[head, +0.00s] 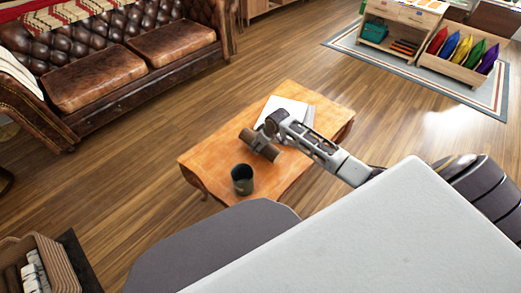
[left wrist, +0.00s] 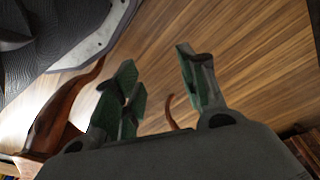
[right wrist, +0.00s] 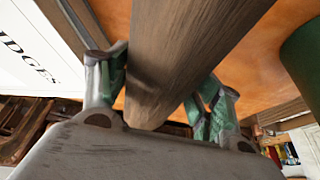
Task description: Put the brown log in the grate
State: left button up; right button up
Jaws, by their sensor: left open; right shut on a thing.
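The brown log (head: 262,147) is over the wooden coffee table. My right gripper (head: 270,136) is shut on it. In the right wrist view the log (right wrist: 190,45) runs between the two fingers of the right gripper (right wrist: 160,88), with the table top behind it. I cannot tell whether the log touches the table. My left gripper (left wrist: 158,82) is open and empty above the wood floor in the left wrist view; it does not show in the head view. I see no grate in any view.
The coffee table (head: 205,155) also holds a dark green mug (head: 242,180) near the log and a white book (head: 290,105) behind it. A wicker basket (head: 62,262) stands at bottom left. A leather sofa (head: 110,75) is at the back left. Floor between is clear.

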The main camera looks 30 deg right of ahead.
jog(key=shift+f, duration=0.6)
jog(key=shift+f+b, duration=0.55)
jog(key=shift+f, duration=0.4)
pick_arm(q)
jog(key=shift+w+d+r, duration=0.1)
jog(key=shift+d+r, duration=0.05)
jog(key=shift+r, duration=0.45)
jog(key=shift+d+r, duration=0.1)
jog(key=shift+r, duration=0.5)
pick_arm(e)
jog(key=shift+f, duration=0.4)
jog(key=shift+f, duration=0.1)
jog(key=o, duration=1.5)
pick_arm(q)
jog(key=shift+w, duration=0.1)
